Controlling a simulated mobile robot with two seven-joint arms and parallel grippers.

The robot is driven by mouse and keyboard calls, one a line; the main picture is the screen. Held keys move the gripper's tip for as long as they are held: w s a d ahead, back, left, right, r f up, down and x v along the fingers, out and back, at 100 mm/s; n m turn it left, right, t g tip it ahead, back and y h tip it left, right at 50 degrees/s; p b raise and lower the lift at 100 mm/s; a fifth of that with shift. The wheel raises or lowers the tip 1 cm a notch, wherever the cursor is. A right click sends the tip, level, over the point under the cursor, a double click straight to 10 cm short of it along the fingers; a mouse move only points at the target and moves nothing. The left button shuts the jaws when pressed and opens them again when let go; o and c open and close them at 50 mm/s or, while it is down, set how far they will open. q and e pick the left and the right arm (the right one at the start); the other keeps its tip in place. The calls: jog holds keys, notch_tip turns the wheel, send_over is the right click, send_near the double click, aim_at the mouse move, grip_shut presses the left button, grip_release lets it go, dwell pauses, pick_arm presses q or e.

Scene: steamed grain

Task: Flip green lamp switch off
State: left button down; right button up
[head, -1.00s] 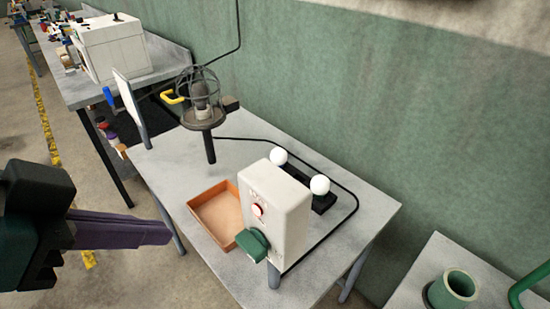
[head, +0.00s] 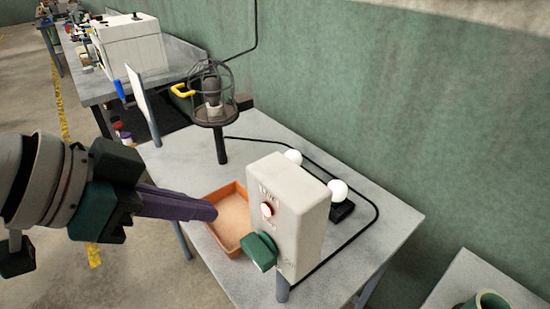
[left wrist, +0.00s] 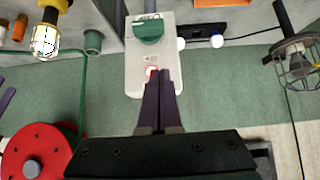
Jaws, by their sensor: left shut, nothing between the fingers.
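A white box (head: 287,215) stands on the grey table. Its front face carries a red round button (head: 267,209) and, below that, a green switch handle (head: 260,251). The box also shows in the left wrist view (left wrist: 139,85), with the green handle (left wrist: 150,30) at its top. My left gripper (head: 214,212) is shut and empty, its purple fingers pointing at the box from the left. In the left wrist view the fingertips overlap the button; I cannot tell whether they touch. A purple piece at that view's left edge may be my right gripper (left wrist: 8,100).
A caged lamp (head: 212,105) stands behind on the table. An orange tray (head: 237,190) lies left of the box. Two white bulbs (head: 337,190) and a black cable sit behind it.

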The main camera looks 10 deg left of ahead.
pick_arm(q)
send_over(257, 236)
jog(key=s+a, duration=0.2)
notch_tip(257, 236, down, 5)
jog(key=shift+s+d+f, duration=0.1)
notch_tip(257, 236, down, 3)
jog(key=shift+r, duration=0.2)
jog(key=shift+f+b, duration=0.3)
jog(key=shift+f, duration=0.35)
